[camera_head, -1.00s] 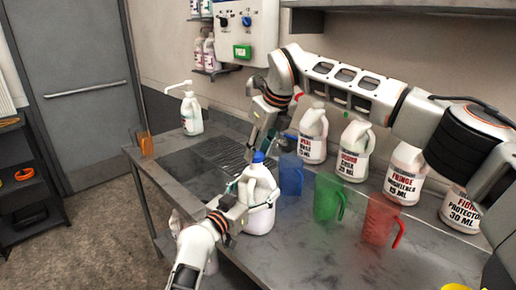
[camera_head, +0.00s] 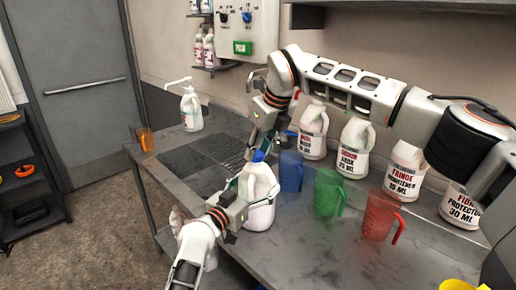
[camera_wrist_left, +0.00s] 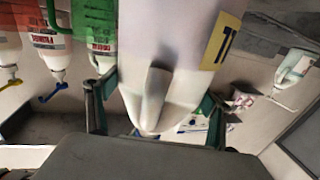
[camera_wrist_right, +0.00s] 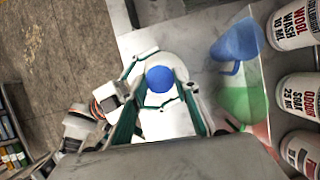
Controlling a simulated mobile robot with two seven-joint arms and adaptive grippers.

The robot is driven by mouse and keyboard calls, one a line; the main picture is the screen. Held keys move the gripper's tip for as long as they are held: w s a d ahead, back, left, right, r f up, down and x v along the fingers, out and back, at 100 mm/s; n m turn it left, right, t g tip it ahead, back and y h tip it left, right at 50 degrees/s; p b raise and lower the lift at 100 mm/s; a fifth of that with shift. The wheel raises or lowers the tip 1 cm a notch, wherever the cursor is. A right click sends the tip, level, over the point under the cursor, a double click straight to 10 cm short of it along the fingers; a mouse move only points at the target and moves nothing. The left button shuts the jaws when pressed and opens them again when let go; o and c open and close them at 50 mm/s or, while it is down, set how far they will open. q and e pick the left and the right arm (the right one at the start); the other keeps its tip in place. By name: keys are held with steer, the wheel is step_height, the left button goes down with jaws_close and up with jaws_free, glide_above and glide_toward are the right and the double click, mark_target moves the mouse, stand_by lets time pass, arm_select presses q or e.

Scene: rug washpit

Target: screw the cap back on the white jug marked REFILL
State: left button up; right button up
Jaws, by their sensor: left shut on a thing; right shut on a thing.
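The white jug (camera_head: 259,212) stands upright at the front of the steel bench in the head view. My left gripper (camera_head: 238,200) is shut on it from the front left; the jug fills the left wrist view (camera_wrist_left: 165,50), between the fingers. A yellow label (camera_wrist_left: 222,42) shows there, but I cannot read REFILL. The blue cap (camera_head: 258,156) is at the jug's mouth. My right gripper (camera_head: 262,147) comes down from above and is shut on the cap. The right wrist view shows the cap (camera_wrist_right: 160,79) over the jug's top; I cannot tell how far it is threaded.
Close right of the jug stand blue (camera_head: 291,172), green (camera_head: 326,193) and red (camera_head: 380,215) measuring jugs. Several labelled white jugs line the wall behind. A pump bottle (camera_head: 191,112) stands back left by the drain grate (camera_head: 222,153).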

arm_select(q)
steer(key=shift+d, duration=0.1)
steer(key=c, duration=0.6)
steer(key=shift+f, duration=0.1)
arm_select(e)
steer(key=m, duration=0.2)
steer(key=m+h, duration=0.1)
steer(key=m, duration=0.1)
steer(key=m+h, duration=0.1)
steer(key=shift+s+a+m+t, duration=0.1)
steer(key=shift+a+m+t, duration=0.15)
steer(key=shift+m+t, duration=0.15)
steer(key=m+h, duration=0.1)
steer(key=m, duration=0.3)
steer(key=shift+a+h, duration=0.1)
steer(key=shift+h, duration=0.3)
steer(key=o, duration=0.8)
steer(key=shift+c, duration=0.2)
steer(key=shift+r, duration=2.25)
steer(key=o, duration=0.5)
